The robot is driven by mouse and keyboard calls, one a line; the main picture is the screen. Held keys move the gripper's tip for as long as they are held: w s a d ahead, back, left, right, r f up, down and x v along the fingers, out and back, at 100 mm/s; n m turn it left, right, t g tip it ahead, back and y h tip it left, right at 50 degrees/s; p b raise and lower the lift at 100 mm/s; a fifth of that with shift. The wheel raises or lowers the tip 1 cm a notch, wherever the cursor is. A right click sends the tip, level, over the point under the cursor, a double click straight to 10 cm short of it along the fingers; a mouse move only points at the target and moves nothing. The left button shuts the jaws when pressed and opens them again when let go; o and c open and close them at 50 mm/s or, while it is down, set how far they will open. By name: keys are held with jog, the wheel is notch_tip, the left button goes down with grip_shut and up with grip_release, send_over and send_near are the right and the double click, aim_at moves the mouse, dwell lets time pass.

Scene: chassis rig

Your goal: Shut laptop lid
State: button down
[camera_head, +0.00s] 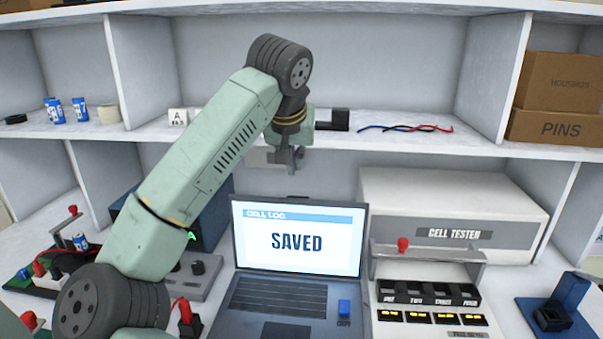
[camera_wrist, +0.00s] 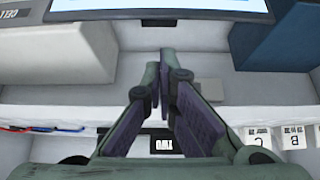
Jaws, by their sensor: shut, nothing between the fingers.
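The laptop stands open on the bench, its lid (camera_head: 298,238) raised and its screen reading "CELL LOG" and "SAVED". Its keyboard base (camera_head: 278,299) lies toward me, with a small blue piece (camera_head: 343,308) on its right side. My gripper (camera_head: 291,160) is shut and empty, above the lid's top edge and apparently behind it. In the wrist view the fingertips (camera_wrist: 164,62) meet, and the lid's edge (camera_wrist: 165,17) crosses the top of the picture, apart from the fingers. My arm covers part of the bench left of the laptop.
A white cell tester (camera_head: 455,205) stands right of the laptop, with a labelled slot rack (camera_head: 429,292) and a red-knobbed bar in front. A dark box (camera_wrist: 280,40) is on the laptop's other side. A shelf (camera_head: 400,143) with wires runs behind.

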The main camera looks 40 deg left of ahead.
jog(key=p+x, duration=0.2)
jog(key=x, duration=0.7)
jog(key=shift+w+f+p, duration=0.25)
jog(key=shift+f+p, duration=0.1)
